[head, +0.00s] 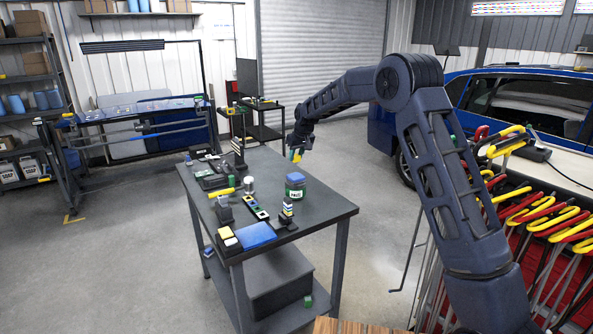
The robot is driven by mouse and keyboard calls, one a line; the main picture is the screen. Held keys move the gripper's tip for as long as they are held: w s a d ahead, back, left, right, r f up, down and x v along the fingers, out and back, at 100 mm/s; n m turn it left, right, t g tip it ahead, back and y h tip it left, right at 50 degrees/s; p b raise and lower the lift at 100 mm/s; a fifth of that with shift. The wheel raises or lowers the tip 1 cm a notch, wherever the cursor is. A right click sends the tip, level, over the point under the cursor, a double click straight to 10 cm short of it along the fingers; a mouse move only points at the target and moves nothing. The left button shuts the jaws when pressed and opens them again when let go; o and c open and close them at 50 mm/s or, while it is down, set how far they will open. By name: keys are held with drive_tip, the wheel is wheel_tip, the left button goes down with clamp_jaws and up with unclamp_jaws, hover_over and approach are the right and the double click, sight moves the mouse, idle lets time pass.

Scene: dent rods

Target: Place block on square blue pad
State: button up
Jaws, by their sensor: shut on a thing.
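A flat square blue pad (257,236) lies at the near left corner of the dark table. My gripper (296,153) is above the far right part of the table, well behind and right of the pad. It is shut on a small block (297,156) that shows yellow and green. The fingertips are small in the picture, and part of the block is hidden by them. Nothing lies on the visible face of the pad.
The dark table (325,208) is bare along its right side. A jar with a blue lid (295,186) stands below my gripper. A small stacked rack (286,213) stands right of the pad, and yellow and white blocks (228,238) sit at its left.

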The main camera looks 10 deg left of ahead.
sight(295, 175)
drive_tip(key=shift+f, duration=3.4)
drive_tip(key=shift+f, duration=0.1)
drive_tip(key=o, duration=1)
drive_tip(key=shift+c, duration=0.2)
drive_tip(key=v, duration=1.2)
drive_tip(key=s+d+r+m, duration=0.1)
drive_tip(key=s+d+r, duration=0.4)
drive_tip(key=d, duration=0.6)
drive_tip(key=s+d+r+m+t+h, duration=0.15)
drive_tip(key=s+d+r, duration=0.3)
drive_tip(key=d, duration=0.65)
drive_tip(key=s+d+r+m+g, duration=0.15)
drive_tip(key=s+d+r, duration=0.4)
drive_tip(key=d, duration=0.55)
drive_tip(key=s+d+f+m, duration=0.1)
drive_tip(key=s+d+f, duration=0.1)
drive_tip(key=s+d, duration=0.4)
drive_tip(key=s+d+f+m+t+h, duration=0.1)
drive_tip(key=s+d, duration=0.5)
drive_tip(key=s, duration=0.7)
drive_tip(key=s+d+f+m, duration=0.3)
drive_tip(key=s+d, duration=0.3)
drive_tip(key=s, duration=0.3)
drive_tip(key=shift+s+f+h, duration=0.2)
drive_tip(key=shift+f+h, duration=0.15)
drive_tip(key=shift+f, duration=0.25)
